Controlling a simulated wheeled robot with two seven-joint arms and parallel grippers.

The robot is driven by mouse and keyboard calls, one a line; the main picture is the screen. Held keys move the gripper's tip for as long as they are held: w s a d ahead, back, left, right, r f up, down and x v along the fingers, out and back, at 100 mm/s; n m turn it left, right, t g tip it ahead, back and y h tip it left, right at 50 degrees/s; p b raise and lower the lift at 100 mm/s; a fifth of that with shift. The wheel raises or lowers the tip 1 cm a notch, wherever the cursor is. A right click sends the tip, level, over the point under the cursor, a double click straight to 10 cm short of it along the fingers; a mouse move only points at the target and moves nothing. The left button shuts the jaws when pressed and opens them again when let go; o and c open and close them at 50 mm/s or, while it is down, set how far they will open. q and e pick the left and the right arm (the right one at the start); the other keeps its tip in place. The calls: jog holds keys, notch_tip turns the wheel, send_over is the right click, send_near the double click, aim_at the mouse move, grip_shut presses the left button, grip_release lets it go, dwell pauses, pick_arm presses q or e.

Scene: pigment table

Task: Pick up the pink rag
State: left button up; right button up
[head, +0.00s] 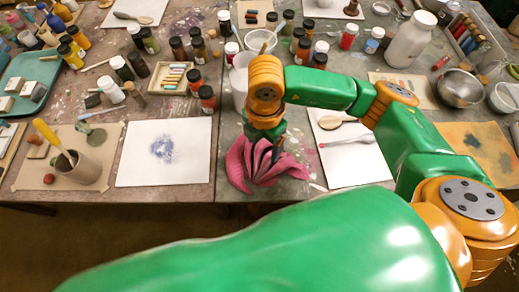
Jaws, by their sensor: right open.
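The pink rag (240,168) lies crumpled near the front edge of the table, right of the table seam. My right gripper (274,152) points down over the rag. Its fingers are dark and sit at or just above the folds in the middle of the rag. The gripper is open, and part of the rag is hidden behind the fingers. I cannot tell whether the fingertips touch the cloth. My left gripper is not in view.
A white sheet with a blue smudge (163,153) lies left of the rag. A white bucket (240,80) stands behind the gripper. Several pigment jars (207,98) crowd the back. The table's front edge is close.

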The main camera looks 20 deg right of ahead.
aim_at(265, 154)
jog(key=f, duration=0.1)
jog(key=s+f, duration=0.1)
jog(key=f, duration=0.1)
jog(key=shift+d, duration=0.2)
jog(key=shift+w+f, duration=0.15)
jog(key=shift+f, duration=0.2)
jog(key=shift+w+f, duration=0.1)
jog(key=shift+w, duration=0.15)
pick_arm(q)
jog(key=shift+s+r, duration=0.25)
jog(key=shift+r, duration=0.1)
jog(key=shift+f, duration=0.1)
pick_arm(e)
jog(key=shift+s, duration=0.15)
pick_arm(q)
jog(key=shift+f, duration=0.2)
pick_arm(e)
jog(key=shift+f, duration=0.2)
grip_shut()
